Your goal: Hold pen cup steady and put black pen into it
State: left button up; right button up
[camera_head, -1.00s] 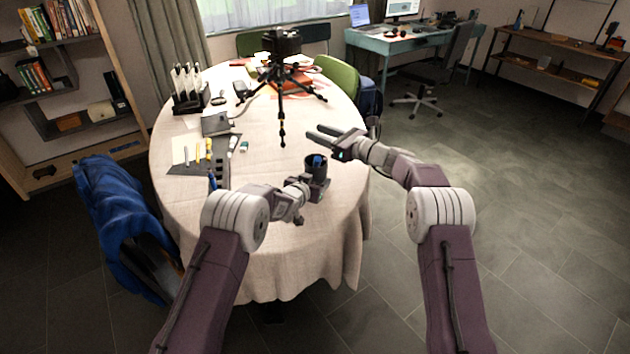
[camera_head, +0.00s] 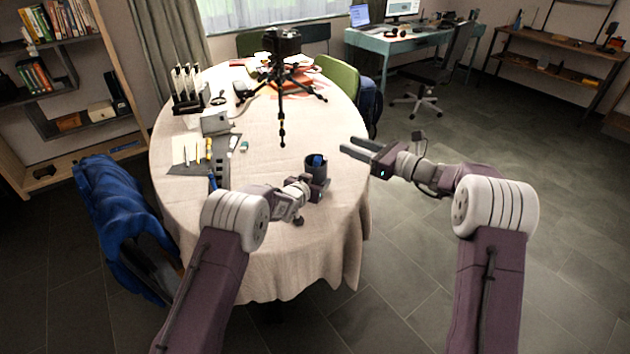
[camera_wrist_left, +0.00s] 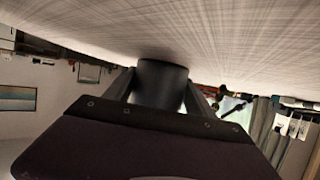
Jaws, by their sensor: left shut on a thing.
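The dark pen cup (camera_head: 309,168) stands upright near the table's right front edge, with something blue inside it. My left gripper (camera_head: 318,180) is shut on the cup from the near side. In the left wrist view the cup (camera_wrist_left: 160,83) sits between the two fingers (camera_wrist_left: 160,98), and the picture is upside down. My right gripper (camera_head: 348,146) is open and empty, to the right of the cup and a little above it, apart from it. I cannot make out a black pen for certain; several pens and small items lie on a grey mat (camera_head: 182,169) at left.
A black tripod (camera_head: 281,95) stands on the round cloth-covered table (camera_head: 270,230) behind the cup. A dark rack (camera_head: 188,98) with upright items stands at the back left. A green chair (camera_head: 340,78) is behind the table. The tablecloth between mat and cup is mostly clear.

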pick_arm(q)
jog(key=o, duration=1.6)
jog(key=v, duration=1.2)
